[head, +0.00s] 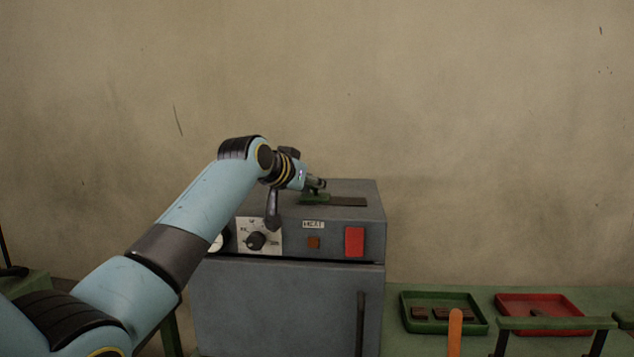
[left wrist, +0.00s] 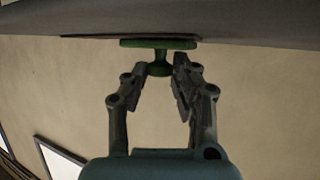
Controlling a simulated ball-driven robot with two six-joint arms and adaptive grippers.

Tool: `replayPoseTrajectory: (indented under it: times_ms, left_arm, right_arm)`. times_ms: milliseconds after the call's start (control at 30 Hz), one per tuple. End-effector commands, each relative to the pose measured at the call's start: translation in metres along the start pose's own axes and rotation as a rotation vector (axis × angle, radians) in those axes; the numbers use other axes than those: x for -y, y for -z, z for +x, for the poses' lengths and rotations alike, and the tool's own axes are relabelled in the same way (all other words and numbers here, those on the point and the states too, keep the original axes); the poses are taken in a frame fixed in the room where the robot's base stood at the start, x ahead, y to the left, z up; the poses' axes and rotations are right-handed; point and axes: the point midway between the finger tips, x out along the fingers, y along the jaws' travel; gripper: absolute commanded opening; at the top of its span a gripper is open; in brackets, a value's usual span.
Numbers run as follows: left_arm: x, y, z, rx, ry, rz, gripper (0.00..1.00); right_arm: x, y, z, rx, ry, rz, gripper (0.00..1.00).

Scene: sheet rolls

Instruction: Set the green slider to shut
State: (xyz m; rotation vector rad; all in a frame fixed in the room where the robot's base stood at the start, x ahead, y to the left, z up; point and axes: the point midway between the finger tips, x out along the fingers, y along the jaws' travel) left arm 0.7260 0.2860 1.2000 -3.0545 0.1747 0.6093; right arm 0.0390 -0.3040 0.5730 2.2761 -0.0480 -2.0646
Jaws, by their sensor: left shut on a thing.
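The green slider (head: 313,198) sits on top of the grey machine (head: 290,300), at the left end of a dark slot (head: 349,201) that shows bare to its right. My left gripper (head: 319,183) reaches over the machine top to the slider. In the left wrist view the slider's green knob (left wrist: 160,68) stands between the two fingers of my left gripper (left wrist: 161,78), which is shut on it. The slider's flat green plate (left wrist: 158,43) lies against the machine top. My right gripper is in neither view.
The machine front has a black dial (head: 256,241), a small brown square (head: 314,242) and a red block (head: 354,241). A green tray (head: 481,328) with brown pieces and a red tray (head: 570,301) lie on the green table (head: 400,345) at right, near an upright orange bar (head: 455,333).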

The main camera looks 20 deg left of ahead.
Motion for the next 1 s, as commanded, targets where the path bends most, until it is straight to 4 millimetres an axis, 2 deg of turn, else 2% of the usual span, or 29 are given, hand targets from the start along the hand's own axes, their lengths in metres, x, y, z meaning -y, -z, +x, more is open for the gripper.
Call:
replayPoseTrajectory:
  times_ms: [33, 200, 467, 567, 667, 1000]
  left_arm:
    - [0.002, 0.0, 0.0, -0.001, 0.005, 0.004, 0.27]
    - [0.002, 0.0, 0.0, -0.001, 0.004, 0.003, 0.47]
    - [0.001, 0.0, -0.001, -0.001, 0.003, 0.002, 0.47]
    - [0.001, 0.0, -0.007, -0.001, 0.003, 0.001, 0.47]
    - [0.002, 0.0, -0.022, -0.001, 0.004, 0.004, 0.47]
    - [0.003, -0.001, -0.094, -0.001, 0.006, 0.005, 0.47]
  right_arm:
    - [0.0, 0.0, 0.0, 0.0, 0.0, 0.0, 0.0]
    - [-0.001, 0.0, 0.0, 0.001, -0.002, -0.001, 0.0]
    - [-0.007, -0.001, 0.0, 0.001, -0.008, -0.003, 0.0]
    - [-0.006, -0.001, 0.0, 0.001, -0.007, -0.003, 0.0]
    - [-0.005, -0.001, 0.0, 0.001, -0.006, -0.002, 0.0]
    - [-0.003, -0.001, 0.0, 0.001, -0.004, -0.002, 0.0]
